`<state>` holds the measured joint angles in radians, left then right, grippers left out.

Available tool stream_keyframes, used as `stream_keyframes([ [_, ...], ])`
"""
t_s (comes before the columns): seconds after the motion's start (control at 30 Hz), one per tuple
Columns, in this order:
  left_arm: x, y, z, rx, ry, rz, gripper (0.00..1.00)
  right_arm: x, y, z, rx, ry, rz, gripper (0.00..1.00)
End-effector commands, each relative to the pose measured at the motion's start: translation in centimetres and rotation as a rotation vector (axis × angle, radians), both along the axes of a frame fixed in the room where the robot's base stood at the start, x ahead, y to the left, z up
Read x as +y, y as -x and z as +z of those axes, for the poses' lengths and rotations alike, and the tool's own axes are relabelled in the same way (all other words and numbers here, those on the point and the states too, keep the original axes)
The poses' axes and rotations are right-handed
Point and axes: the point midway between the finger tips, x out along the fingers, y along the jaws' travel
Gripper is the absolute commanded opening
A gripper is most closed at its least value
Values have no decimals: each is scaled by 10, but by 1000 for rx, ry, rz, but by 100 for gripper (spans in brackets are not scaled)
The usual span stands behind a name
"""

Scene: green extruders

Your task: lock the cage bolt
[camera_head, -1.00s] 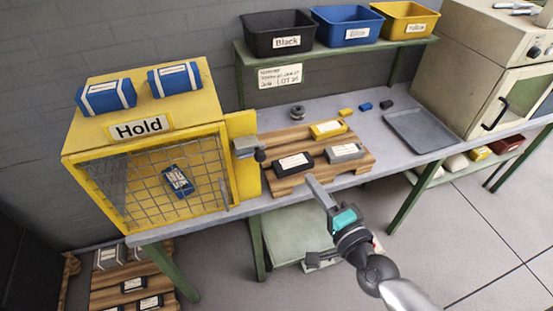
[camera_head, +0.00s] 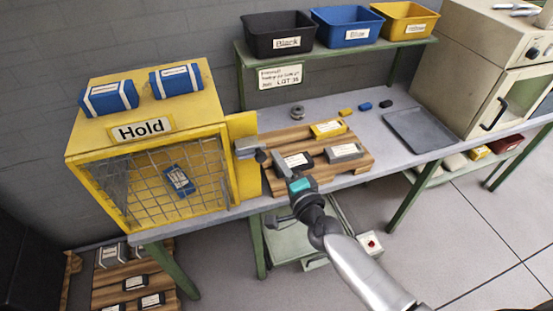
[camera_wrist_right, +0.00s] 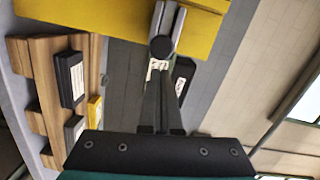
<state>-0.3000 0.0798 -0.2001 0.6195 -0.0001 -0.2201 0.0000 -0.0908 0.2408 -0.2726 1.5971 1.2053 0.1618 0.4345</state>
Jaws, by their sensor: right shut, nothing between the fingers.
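The yellow cage (camera_head: 148,120) labelled Hold stands at the left end of the bench. Its mesh door (camera_head: 165,185) appears closed, with a blue-and-white block (camera_head: 179,181) behind it. The grey bolt (camera_head: 246,147) with a black knob (camera_head: 260,156) is on the yellow plate at the cage's right side. In the right wrist view the knob (camera_wrist_right: 162,47) lies just beyond my fingertips. My right gripper (camera_head: 280,160) is shut and empty, close to the right of the knob. Whether it touches the knob is unclear. My left gripper is out of view.
A wooden pallet (camera_head: 283,182) with black, grey and yellow labelled blocks lies right beside the bolt, behind my gripper. A grey tray (camera_head: 420,132) and an oven-like machine (camera_head: 490,65) are farther right. Black, blue and yellow bins stand on the shelf above.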

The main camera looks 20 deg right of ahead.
Motion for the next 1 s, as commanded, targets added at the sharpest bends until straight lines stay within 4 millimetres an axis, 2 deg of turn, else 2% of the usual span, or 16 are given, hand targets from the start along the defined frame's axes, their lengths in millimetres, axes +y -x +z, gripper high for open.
stream_keyframes([
  [0.47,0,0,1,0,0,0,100,7,0,-1,0,0,-1,0],
  [0.8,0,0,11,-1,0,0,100,51,1,0,1,0,0,0],
  [1.0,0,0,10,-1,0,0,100,55,1,-1,0,1,1,0],
])
